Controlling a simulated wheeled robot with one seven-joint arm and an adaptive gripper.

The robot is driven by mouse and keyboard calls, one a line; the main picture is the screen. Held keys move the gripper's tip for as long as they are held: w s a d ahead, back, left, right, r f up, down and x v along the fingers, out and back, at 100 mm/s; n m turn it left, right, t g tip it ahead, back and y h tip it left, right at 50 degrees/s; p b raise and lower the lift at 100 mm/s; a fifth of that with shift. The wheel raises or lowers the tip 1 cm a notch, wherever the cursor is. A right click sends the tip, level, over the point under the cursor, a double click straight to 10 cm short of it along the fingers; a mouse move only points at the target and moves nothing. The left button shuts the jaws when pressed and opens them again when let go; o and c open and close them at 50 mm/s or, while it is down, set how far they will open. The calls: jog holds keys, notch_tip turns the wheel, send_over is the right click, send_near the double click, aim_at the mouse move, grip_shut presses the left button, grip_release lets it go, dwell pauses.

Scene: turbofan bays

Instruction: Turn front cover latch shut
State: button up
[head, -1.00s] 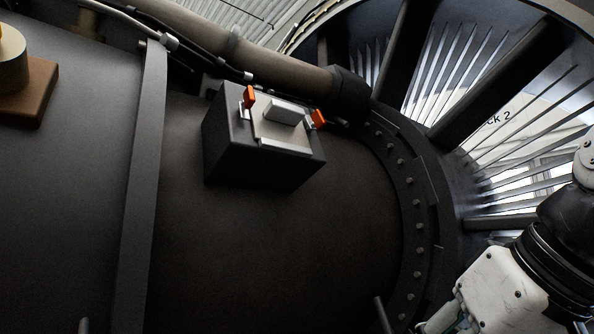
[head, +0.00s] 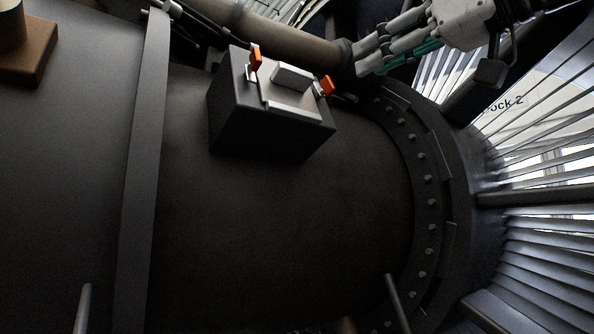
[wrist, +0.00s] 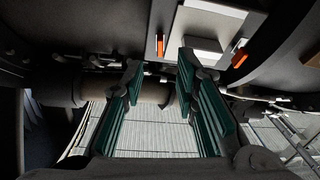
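A dark box (head: 262,130) with a light cover plate sits on the curved casing in the head view. An orange latch (head: 256,59) stands at the cover's left edge and another orange latch (head: 327,86) at its right edge. Which one is the front latch I cannot tell. My gripper (head: 360,58) is to the right of the box, apart from both latches. In the wrist view the left-hand orange latch (wrist: 160,46) shows beyond the gap between my fingers, the other orange latch (wrist: 239,58) beyond the right finger. My gripper (wrist: 159,72) is open and empty, with green pads.
A thick brown pipe (head: 290,44) runs behind the box, close to my fingers. A bolted flange ring (head: 427,180) curves on the right, with fan vanes (head: 550,235) beyond. A raised band (head: 145,150) crosses the casing on the left. The casing before the box is clear.

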aim_at(332, 83)
jog(key=p+x, duration=0.1)
jog(key=x, duration=0.7)
jog(key=shift+w+a+p, duration=0.2)
jog(key=shift+w+p, duration=0.1)
jog(key=shift+p, duration=0.1)
jog(key=shift+c, duration=0.6)
grip_shut()
